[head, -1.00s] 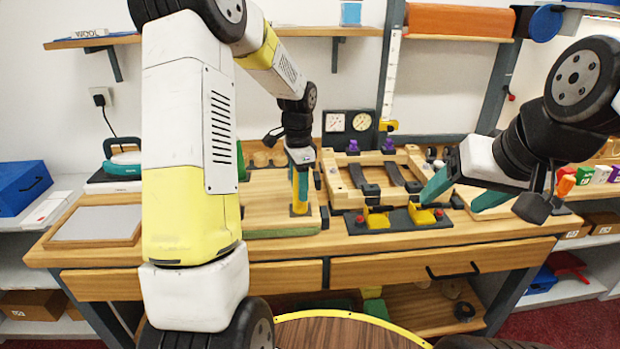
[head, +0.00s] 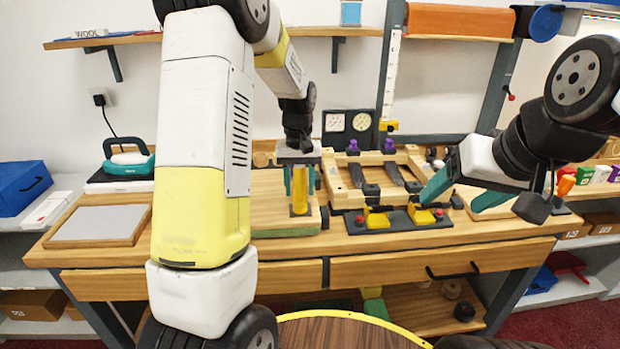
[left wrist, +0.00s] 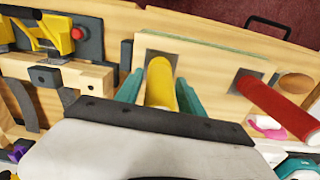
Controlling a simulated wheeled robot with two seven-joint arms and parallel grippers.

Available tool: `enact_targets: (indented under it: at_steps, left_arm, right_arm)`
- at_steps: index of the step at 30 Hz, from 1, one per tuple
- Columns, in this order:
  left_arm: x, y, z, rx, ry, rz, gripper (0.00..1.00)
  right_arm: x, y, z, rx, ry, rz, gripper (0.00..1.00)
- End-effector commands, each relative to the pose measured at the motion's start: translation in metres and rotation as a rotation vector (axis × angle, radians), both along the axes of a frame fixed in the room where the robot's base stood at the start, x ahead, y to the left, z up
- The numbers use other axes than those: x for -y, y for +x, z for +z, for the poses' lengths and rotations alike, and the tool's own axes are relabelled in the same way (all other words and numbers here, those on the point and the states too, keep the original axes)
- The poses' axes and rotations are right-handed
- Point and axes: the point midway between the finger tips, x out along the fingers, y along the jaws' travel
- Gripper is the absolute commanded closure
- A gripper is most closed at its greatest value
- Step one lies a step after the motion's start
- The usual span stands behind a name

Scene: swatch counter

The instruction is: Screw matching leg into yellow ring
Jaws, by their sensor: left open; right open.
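A yellow leg (head: 300,196) stands upright in a wooden block (head: 270,222) on the bench. My left gripper (head: 300,182) is open, with one teal finger on each side of the leg. In the left wrist view the yellow leg (left wrist: 161,82) lies between the open fingers (left wrist: 160,92), and they do not look closed on it. A red leg (left wrist: 275,100) stands in the same block. A yellow curved rim (head: 345,313) edges a dark round wooden top at the bottom of the head view; most of it is hidden. My right gripper (head: 463,195) is open and empty.
Dials (head: 348,122) stand behind.

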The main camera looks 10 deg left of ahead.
Motion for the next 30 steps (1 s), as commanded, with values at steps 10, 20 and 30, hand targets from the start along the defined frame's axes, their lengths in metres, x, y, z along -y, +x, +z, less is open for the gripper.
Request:
enact_targets:
  at_steps: [10, 20, 30]
  left_arm:
    - [-0.0002, 0.0, 0.0, 0.0, 0.0, -0.011, 1.0]
    - [-0.0015, 0.0002, -0.0004, 0.0, 0.0, -0.489, 1.0]
    - [-0.0017, 0.0002, -0.001, -0.001, -0.001, -1.074, 1.0]
  right_arm:
    - [0.0, 0.0, 0.0, 0.0, 0.0, 0.0, 0.3]
    - [0.0, 0.0, 0.0, 0.0, 0.0, 0.0, 0.3]
    - [0.0, 0.0, 0.0, 0.0, 0.0, 0.0, 0.3]
